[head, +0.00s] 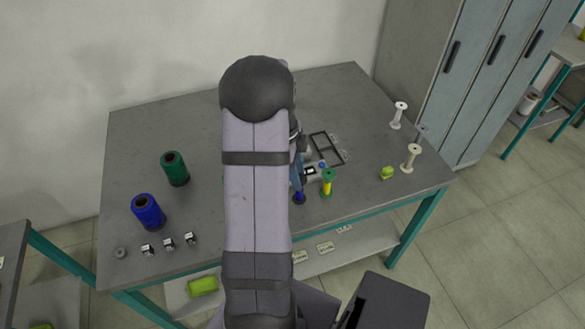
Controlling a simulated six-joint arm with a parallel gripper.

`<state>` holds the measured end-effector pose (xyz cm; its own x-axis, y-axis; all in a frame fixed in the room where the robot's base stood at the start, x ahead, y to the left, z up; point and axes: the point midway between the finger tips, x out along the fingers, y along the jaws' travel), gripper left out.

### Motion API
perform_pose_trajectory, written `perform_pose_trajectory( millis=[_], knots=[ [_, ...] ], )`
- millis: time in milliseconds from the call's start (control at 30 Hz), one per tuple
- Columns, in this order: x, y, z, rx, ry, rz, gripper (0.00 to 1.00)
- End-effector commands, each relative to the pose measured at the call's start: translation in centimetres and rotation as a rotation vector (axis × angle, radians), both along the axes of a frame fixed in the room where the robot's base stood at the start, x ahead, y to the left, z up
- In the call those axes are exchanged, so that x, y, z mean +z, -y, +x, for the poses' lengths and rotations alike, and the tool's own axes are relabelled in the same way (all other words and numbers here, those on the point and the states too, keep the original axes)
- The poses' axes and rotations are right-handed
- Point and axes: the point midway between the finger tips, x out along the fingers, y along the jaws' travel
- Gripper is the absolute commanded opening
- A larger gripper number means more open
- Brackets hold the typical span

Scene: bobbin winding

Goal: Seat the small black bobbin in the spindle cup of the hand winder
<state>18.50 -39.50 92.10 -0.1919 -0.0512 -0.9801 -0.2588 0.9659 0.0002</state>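My arm stands in the middle of the head view and covers the centre of the table. Small grey, black and blue parts show just right of it, and I cannot tell which belong to my gripper and which to the hand winder. My fingertips cannot be made out. I cannot pick out the small black bobbin for certain. A dark grey frame (328,148) with open compartments lies just right of these parts.
A green spool (174,168) and a blue spool (148,211) stand at left, near a grey ring (121,253) and small metallic blocks (168,244). A green-yellow spool (328,183), a blue spool (299,197), white spools (411,158) and a lime object (387,173) are at right.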

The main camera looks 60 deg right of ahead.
Motion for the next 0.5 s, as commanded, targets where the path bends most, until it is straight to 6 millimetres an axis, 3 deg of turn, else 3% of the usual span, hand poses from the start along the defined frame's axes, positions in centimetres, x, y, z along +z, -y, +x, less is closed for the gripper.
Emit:
perform_pose_trajectory(
  millis=[500],
  knots=[
    [1.7,0.0,0.0,0.0,0.001,-0.002,0.21]
  ],
)
